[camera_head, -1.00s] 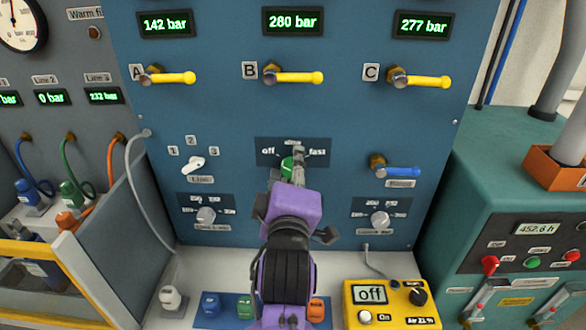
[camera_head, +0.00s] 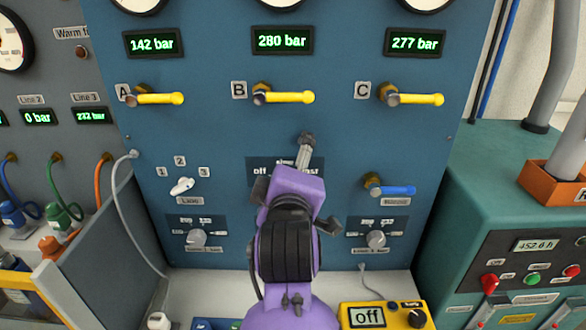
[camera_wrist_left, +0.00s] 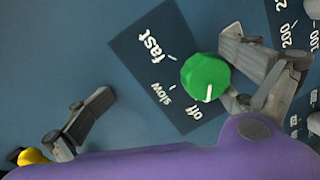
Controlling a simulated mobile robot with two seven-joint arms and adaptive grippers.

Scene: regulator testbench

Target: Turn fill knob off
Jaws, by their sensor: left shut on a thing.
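The green fill knob (camera_wrist_left: 204,74) shows in the left wrist view on a dark plate (camera_wrist_left: 135,50) marked fast, slow and off. Its white mark points roughly toward off. My left gripper (camera_head: 305,142) is at the fill plate (camera_head: 258,163) in the head view, with its fingers pointing up along the panel. In the head view the knob is hidden behind my purple gripper. My right gripper is not in view.
Yellow handle B (camera_head: 290,97) is above my fingers, and a blue handle (camera_head: 392,189) is to the right. A white line selector (camera_head: 182,186) is to the left. Grey knobs (camera_head: 197,238) (camera_head: 376,239) flank my arm low on the panel. A yellow box (camera_head: 368,316) reads off.

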